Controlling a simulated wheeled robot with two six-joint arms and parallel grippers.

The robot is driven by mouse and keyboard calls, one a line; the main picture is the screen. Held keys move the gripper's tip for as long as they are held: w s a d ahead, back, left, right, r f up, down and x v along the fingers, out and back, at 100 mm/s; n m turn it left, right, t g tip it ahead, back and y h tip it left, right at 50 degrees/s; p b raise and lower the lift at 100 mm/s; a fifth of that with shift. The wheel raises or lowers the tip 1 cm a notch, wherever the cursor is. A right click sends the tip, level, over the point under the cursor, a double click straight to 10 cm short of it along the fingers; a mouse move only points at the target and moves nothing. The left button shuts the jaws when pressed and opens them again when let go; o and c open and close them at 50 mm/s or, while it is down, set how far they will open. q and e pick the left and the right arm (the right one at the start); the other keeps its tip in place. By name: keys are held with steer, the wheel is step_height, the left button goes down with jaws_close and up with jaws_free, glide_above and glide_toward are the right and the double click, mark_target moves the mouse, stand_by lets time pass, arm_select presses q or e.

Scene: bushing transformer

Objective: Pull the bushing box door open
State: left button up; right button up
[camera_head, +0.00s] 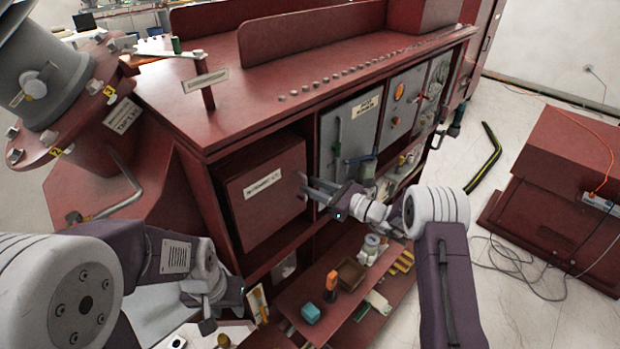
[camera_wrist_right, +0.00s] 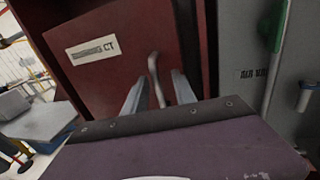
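The bushing box door (camera_head: 262,215) is a dark red panel with a white label, set in the left bay of the red cabinet. It also shows in the right wrist view (camera_wrist_right: 120,65), with its thin curved metal handle (camera_wrist_right: 153,66). My right gripper (camera_head: 306,187) is at the door's right edge, fingers pointing left at the handle. In the right wrist view my right gripper (camera_wrist_right: 158,77) has its fingers apart on either side of the handle; contact is not clear. My left gripper (camera_head: 222,312) hangs low at the left, its fingers hard to make out.
A grey panel (camera_head: 350,128) with a green-handled tool stands right of the door. A low shelf (camera_head: 325,318) below holds a teal box, an orange item and other small parts. A grey bushing (camera_head: 50,75) stands at the left. Cables lie on the floor at the right.

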steer(key=shift+s+a+r, duration=0.25)
steer(key=shift+a+r, duration=0.05)
steer(key=shift+a, duration=0.25)
steer(key=shift+w+f, duration=0.15)
steer(key=shift+w, duration=0.1)
steer(key=shift+c, duration=1.3)
steer(key=shift+w, duration=0.15)
jaws_close()
steer(key=shift+r, duration=0.2)
